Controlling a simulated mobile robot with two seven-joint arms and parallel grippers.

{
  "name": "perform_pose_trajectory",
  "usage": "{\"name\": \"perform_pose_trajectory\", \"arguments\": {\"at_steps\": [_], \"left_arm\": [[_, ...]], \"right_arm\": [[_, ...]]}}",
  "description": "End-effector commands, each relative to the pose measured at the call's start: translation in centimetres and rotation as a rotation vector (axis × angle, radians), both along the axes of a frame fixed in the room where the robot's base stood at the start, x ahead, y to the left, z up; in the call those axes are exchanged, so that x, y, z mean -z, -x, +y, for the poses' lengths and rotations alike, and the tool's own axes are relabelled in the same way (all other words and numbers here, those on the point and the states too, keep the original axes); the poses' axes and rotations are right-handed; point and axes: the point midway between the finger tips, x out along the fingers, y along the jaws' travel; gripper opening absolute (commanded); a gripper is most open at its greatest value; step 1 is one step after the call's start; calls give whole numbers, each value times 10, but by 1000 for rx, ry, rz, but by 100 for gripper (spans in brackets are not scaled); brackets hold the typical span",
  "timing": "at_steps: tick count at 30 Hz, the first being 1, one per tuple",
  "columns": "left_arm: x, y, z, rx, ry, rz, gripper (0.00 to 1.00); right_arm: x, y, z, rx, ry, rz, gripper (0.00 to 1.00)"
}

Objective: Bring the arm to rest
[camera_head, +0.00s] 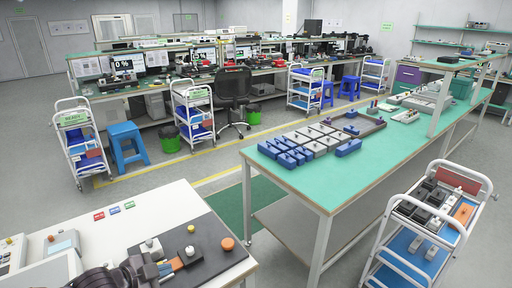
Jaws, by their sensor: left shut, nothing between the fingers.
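My left arm comes in from the bottom left over the white table (140,205). Its dark left gripper (172,267) is shut and empty, low over the black mat (208,228). Small blue and orange parts show at its fingertips; I cannot tell whether it touches them. Just right of the fingertips on the mat is a small part with a pale round knob (190,251). Another knobbed grey part (151,247) stands behind the gripper. An orange round piece (228,243) lies farther right on the mat. My right gripper is not in view.
A green-topped bench (375,160) with blue and grey blocks is to the right, beside a white cart (462,215). Open floor lies between the tables.

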Motion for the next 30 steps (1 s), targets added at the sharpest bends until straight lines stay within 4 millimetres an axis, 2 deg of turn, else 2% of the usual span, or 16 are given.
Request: {"name": "perform_pose_trajectory", "arguments": {"at_steps": [4, 8, 14, 17, 23, 27, 30], "left_arm": [[-2, 1, -11, -101, 123, -33, 0], [3, 9, -12, -212, 233, -50, 0], [28, 39, 2, -439, 385, -49, 0], [48, 64, 16, -563, 425, -35, 0], [92, 128, 44, -792, 446, 33, 0], [117, 168, 51, -898, 464, 102, 0], [127, 187, 49, -930, 467, 136, 0]], "right_arm": [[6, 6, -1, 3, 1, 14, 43], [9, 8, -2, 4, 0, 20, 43], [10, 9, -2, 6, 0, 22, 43], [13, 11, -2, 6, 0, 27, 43], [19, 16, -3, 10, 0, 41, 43], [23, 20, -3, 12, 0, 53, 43], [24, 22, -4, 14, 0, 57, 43]]}}
